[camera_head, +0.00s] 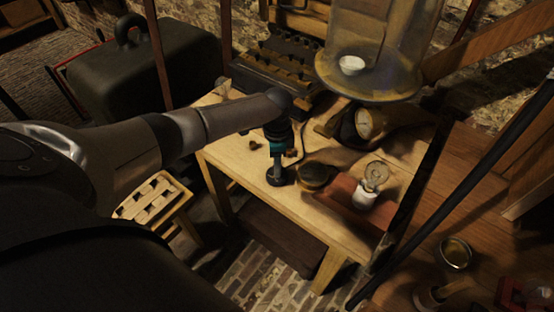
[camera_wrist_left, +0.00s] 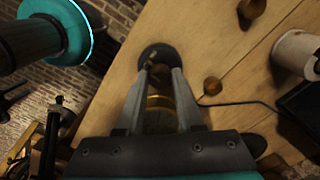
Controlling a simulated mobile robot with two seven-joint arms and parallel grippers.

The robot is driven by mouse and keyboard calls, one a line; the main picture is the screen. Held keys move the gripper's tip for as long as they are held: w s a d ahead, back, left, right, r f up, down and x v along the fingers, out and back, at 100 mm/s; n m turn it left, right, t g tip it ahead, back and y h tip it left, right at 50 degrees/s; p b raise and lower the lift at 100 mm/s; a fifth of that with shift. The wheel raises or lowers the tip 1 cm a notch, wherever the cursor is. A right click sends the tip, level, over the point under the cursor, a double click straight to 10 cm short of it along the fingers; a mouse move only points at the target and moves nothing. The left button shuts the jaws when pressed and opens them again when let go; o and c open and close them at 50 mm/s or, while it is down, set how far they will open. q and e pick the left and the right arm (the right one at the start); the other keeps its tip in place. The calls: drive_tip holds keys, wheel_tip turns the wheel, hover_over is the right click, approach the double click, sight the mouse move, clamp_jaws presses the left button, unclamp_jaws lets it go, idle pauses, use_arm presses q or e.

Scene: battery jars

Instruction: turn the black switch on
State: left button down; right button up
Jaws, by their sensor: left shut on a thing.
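The black switch has a round black base on the wooden table; it shows in the head view (camera_head: 277,177) and in the left wrist view (camera_wrist_left: 153,53). My left gripper (camera_head: 278,165) points down onto it, with its fingers above the base. In the left wrist view, the gripper (camera_wrist_left: 160,72) is shut on the switch's small handle, which is mostly hidden between the fingertips. Whether the switch is on or off cannot be told. My right gripper is not in view.
On the wooden table (camera_head: 236,145) stand a dark round object (camera_head: 315,177), a white jar (camera_head: 364,197) and a glass bell (camera_head: 385,35). Small round knobs (camera_wrist_left: 212,86), a white spool (camera_wrist_left: 297,53) and a dark cable (camera_wrist_left: 238,103) lie near the switch.

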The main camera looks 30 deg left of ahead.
use_arm(q)
drive_tip(key=m, duration=0.3)
drive_tip(key=shift+d+r+m+p, duration=0.1)
drive_tip(key=shift+m+p, duration=0.2)
drive_tip(key=shift+m, duration=2.3)
drive_tip(key=c, duration=0.5)
unclamp_jaws()
drive_tip(key=shift+c, duration=0.2)
wheel_tip(320, 180, up, 15)
drive_tip(key=p, duration=0.2)
drive_tip(key=shift+p, duration=0.4)
